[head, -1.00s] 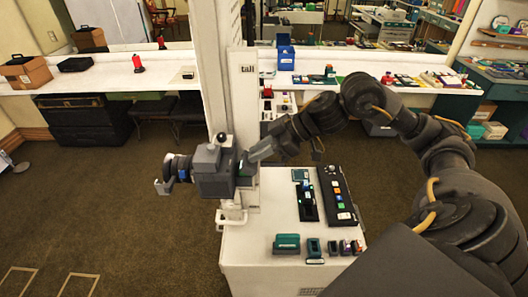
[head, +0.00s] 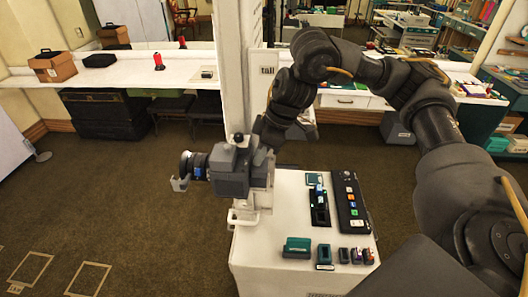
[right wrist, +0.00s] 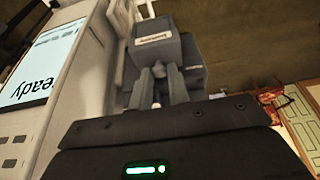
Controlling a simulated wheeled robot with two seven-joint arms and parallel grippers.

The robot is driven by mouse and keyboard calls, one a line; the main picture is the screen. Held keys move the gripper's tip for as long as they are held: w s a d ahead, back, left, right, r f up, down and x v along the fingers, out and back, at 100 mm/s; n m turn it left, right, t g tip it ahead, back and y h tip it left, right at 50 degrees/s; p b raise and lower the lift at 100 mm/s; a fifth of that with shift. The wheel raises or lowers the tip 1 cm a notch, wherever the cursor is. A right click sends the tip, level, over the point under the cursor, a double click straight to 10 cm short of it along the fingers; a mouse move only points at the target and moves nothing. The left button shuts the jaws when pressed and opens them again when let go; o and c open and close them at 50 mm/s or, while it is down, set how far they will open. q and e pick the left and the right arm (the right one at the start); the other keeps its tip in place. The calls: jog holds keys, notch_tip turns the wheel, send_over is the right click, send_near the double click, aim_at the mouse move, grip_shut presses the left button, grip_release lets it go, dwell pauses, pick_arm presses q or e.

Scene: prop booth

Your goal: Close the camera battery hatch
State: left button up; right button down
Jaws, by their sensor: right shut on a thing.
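The grey camera (head: 230,170), with a black lens (head: 193,165) pointing left, is mounted beside the white post, above the front cart. My right gripper (head: 262,157) is at the camera's right side, where my arm hides much of it. In the right wrist view my fingers (right wrist: 166,88) are close together against a grey block with a small label, which looks like the battery hatch (right wrist: 158,50). The exact contact, and whether the hatch sits flush, cannot be seen. My left gripper is not in view.
The white cart (head: 262,255) holds a black charging dock (head: 319,210), a black button panel (head: 350,203), a teal box (head: 297,247) and several small blocks. The white post (head: 233,70) stands close behind the camera. Floor to the left is open.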

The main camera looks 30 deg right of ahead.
jog(key=shift+a+f+g, duration=0.1)
jog(key=shift+f+g, duration=0.1)
jog(key=shift+g, duration=0.1)
dwell(0.4)
jog(key=c, duration=1.3)
grip_release()
jog(key=shift+w, duration=0.15)
jog(key=shift+c, duration=0.2)
jog(key=shift+r, duration=0.2)
jog(key=b+v, duration=0.1)
jog(key=v, duration=0.9)
jog(key=shift+r+b, duration=0.25)
jog(key=shift+b, duration=0.1)
jog(key=shift+a, duration=0.1)
